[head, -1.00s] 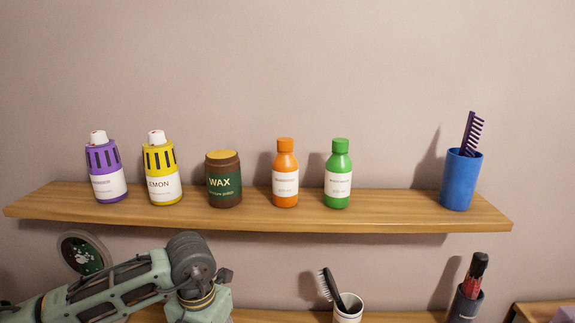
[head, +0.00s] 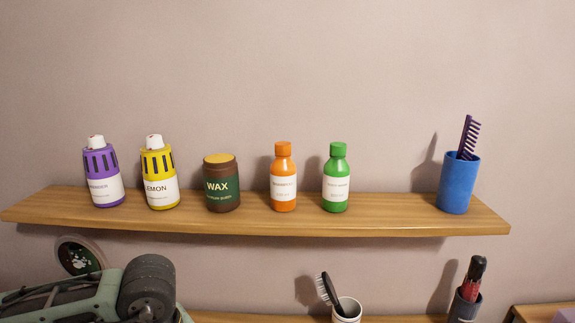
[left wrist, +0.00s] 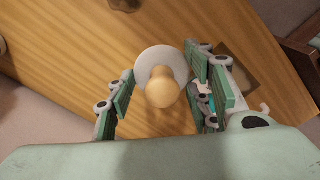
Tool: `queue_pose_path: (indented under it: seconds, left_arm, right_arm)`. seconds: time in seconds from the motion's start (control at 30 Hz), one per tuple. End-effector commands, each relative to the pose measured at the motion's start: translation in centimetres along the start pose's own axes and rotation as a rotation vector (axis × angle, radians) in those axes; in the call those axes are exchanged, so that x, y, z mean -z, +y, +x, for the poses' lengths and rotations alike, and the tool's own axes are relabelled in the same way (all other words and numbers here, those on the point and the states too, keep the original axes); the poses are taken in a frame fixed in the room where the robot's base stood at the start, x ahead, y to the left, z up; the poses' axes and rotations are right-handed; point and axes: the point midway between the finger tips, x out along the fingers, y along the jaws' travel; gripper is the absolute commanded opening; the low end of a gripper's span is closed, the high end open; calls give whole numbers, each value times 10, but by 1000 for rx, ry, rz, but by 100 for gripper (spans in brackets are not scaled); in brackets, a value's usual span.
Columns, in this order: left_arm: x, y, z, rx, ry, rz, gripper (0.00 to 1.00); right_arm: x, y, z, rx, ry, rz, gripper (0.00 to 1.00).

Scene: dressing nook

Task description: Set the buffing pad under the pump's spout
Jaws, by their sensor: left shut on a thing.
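In the left wrist view, a round white disc with a cream knob, which looks like the buffing pad (left wrist: 163,62), sits between the fingers of my left gripper (left wrist: 160,80). The fingers are shut on the disc's two sides, and the knob points toward the camera. A wooden surface lies beyond it. Small white and teal parts show behind the right finger, mostly hidden; I cannot tell whether they belong to the pump. No pump is clearly visible in the head view. There my left arm shows at the lower left, its gripper out of frame. My right gripper is not in view.
An upper shelf (head: 330,226) holds purple and yellow containers, a wax jar (head: 222,184), orange and green bottles, and a blue cup (head: 459,185) with a comb. Below stand a brush cup (head: 347,309) and a dark holder (head: 464,307). A brown square item (left wrist: 238,64) lies right of my fingers.

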Motion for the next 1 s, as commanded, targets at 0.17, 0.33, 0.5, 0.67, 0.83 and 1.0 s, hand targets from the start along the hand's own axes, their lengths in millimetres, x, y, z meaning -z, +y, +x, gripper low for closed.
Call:
queue_pose_path:
  seconds: [0.17, 0.33, 0.5, 0.67, 0.83, 1.0]
  left_arm:
    - [-9, -16, -3, 3, -6, 345, 26]
    - [-17, -27, -5, 7, -14, 602, 26]
    - [-20, -33, -6, 8, -19, 736, 26]
    - [-22, -34, -6, 7, -23, 772, 26]
    - [-23, -34, -6, 7, -24, 772, 26]
    - [-23, -34, -6, 7, -23, 771, 26]
  right_arm:
    - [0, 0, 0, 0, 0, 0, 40]
    - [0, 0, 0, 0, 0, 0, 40]
    - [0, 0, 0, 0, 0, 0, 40]
    - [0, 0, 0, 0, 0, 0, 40]
    - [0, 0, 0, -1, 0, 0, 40]
    - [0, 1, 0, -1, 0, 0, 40]
